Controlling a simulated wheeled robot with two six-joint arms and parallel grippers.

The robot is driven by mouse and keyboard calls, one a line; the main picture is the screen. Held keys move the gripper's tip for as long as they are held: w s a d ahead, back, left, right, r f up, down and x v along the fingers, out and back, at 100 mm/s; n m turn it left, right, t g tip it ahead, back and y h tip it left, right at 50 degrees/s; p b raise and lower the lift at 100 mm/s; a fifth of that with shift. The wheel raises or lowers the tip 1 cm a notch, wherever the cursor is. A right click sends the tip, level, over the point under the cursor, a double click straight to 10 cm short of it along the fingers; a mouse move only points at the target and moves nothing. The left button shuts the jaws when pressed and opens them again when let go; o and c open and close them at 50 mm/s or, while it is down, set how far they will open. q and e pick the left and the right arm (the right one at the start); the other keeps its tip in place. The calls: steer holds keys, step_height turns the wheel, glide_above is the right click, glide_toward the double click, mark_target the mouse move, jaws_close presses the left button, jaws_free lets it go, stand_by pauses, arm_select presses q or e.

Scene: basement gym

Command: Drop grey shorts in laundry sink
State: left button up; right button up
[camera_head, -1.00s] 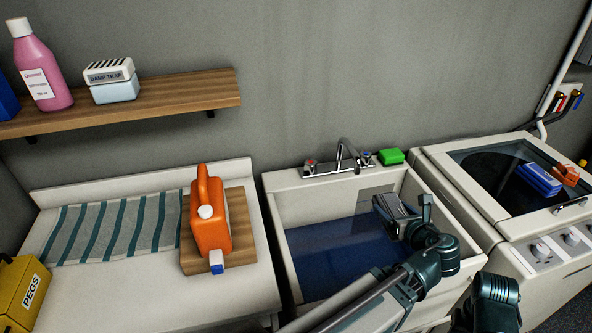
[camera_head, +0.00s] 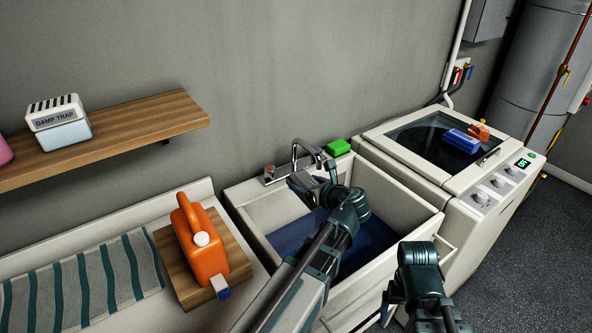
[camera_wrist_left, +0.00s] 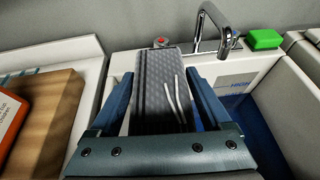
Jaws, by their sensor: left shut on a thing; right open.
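The grey shorts (camera_head: 301,184) are a small folded bundle with white drawstrings, clearest in the wrist view (camera_wrist_left: 161,95). My left gripper (camera_head: 318,186) is shut on them, with a finger on each side in the wrist view (camera_wrist_left: 165,72). It holds them over the back left part of the laundry sink (camera_head: 258,208), close to the tap (camera_head: 304,154). The sink is pale, with a blue area inside that also shows in the wrist view (camera_wrist_left: 297,118). My left arm hides part of the basin. My right gripper (camera_head: 388,304) is open and empty, low in front of the sink.
A green block (camera_head: 338,147) sits on the sink's back rim. A washer (camera_head: 455,180) with a blue item (camera_head: 461,141) on its lid stands at right.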

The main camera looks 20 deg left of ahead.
mark_target(301, 173)
arm_select(q)
steer(key=shift+n+g, duration=0.3)
steer(key=w+a, duration=0.1)
steer(key=a, duration=0.1)
steer(key=w+a+r, duration=0.1)
steer(key=w+a, duration=0.1)
step_height(301, 173, down, 10)
steer(key=b, duration=0.9)
steer(key=shift+b, duration=0.3)
steer(key=shift+d, duration=0.1)
steer(key=o, duration=1.3)
steer(key=shift+s, duration=0.1)
steer(key=p+v, duration=0.5)
steer(key=v, duration=0.7)
steer(key=shift+s+d, duration=0.1)
steer(key=shift+d, duration=0.3)
steer(key=shift+s+d+r, duration=0.15)
steer(key=shift+s+d, duration=0.15)
steer(key=shift+d, duration=0.15)
